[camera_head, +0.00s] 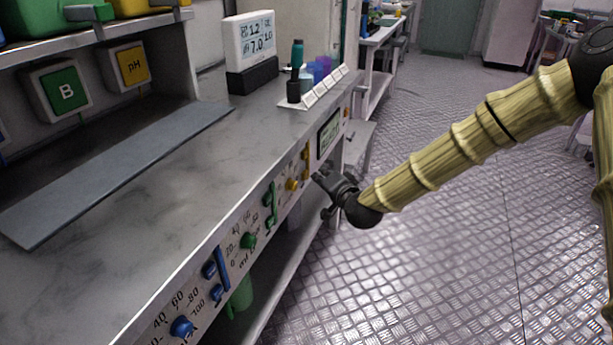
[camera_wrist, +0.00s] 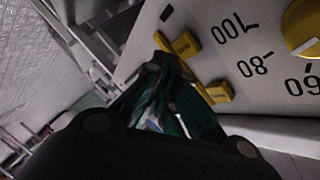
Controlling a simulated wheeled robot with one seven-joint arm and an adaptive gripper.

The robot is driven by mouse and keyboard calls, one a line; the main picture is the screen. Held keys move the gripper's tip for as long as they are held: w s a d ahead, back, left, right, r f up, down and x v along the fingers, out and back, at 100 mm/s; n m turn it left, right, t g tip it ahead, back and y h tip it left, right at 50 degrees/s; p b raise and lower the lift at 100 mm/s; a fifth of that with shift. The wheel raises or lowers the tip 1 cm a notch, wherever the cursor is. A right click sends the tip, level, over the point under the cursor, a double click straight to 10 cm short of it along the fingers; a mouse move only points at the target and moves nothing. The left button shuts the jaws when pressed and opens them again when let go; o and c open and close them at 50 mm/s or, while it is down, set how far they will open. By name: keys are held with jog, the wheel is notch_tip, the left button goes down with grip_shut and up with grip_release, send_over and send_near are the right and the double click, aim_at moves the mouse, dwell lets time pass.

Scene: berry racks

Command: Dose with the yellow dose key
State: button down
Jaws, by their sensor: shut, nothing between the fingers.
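On the bench's front panel, the yellow dose controls show at the far end: a yellow dial (camera_head: 292,184) and an upright yellow bar (camera_head: 306,160). In the wrist view the yellow dial (camera_wrist: 303,28) sits beside printed numbers. Two small yellow keys show there: a labelled upper key (camera_wrist: 186,45) and a lower key (camera_wrist: 219,92). Their lettering is too blurred to read surely. My gripper (camera_head: 319,181) is shut and empty, close in front of the yellow section. In the wrist view its fingertips (camera_wrist: 157,72) lie near the keys; I cannot tell whether they touch.
A green dial (camera_head: 248,241) and a blue dial (camera_head: 181,327) sit nearer along the panel. A small display (camera_head: 329,134) is just beyond the yellow section. The floor at right is open.

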jog(key=shift+a, duration=0.15)
jog(key=shift+w+a, duration=0.15)
jog(key=shift+a, duration=0.15)
jog(key=shift+w+a, duration=0.15)
jog(key=shift+a, duration=0.25)
dwell(1.1)
jog(key=shift+d, duration=0.15)
jog(key=shift+s+d, duration=0.3)
jog(key=shift+d, duration=0.35)
jog(key=shift+d, duration=0.1)
jog(key=d, duration=0.1)
jog(key=s+d, duration=0.1)
jog(key=d, duration=0.1)
jog(key=d+p, duration=0.1)
jog(key=shift+s+d, duration=0.25)
jog(key=shift+d, duration=0.05)
dwell(0.4)
jog(key=shift+f, duration=0.1)
dwell(0.4)
